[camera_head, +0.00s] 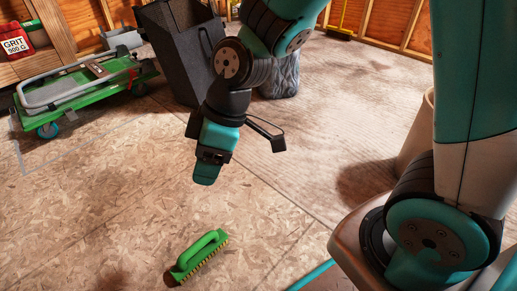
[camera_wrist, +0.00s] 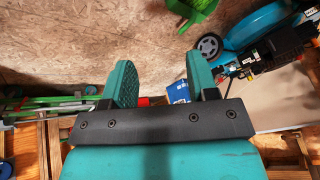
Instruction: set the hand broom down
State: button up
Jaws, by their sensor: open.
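The hand broom (camera_head: 198,256) has a bright green handle and pale yellowish bristles. It lies on the wood-board floor at the bottom of the head view. A bright green piece, which looks like part of the broom (camera_wrist: 192,8), shows at the top edge of the wrist view. My gripper (camera_head: 205,178) hangs above the floor, apart from the broom and farther back in the head view. In the wrist view its two teal fingers (camera_wrist: 162,78) stand apart with nothing held between them.
A green flat cart (camera_head: 85,90) stands at the left back, near a red-and-white grit container (camera_head: 15,40). A dark bin (camera_head: 180,50) stands behind my gripper. A blue wheeled machine (camera_wrist: 255,25) shows in the wrist view. The floor around the broom is mostly clear.

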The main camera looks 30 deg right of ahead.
jog(key=s+d+r+m+h, duration=0.1)
jog(key=s+d+r+m, duration=0.3)
jog(key=s+r, duration=0.5)
jog(key=shift+s+d+r+m, duration=0.15)
jog(key=shift+s+m, duration=0.75)
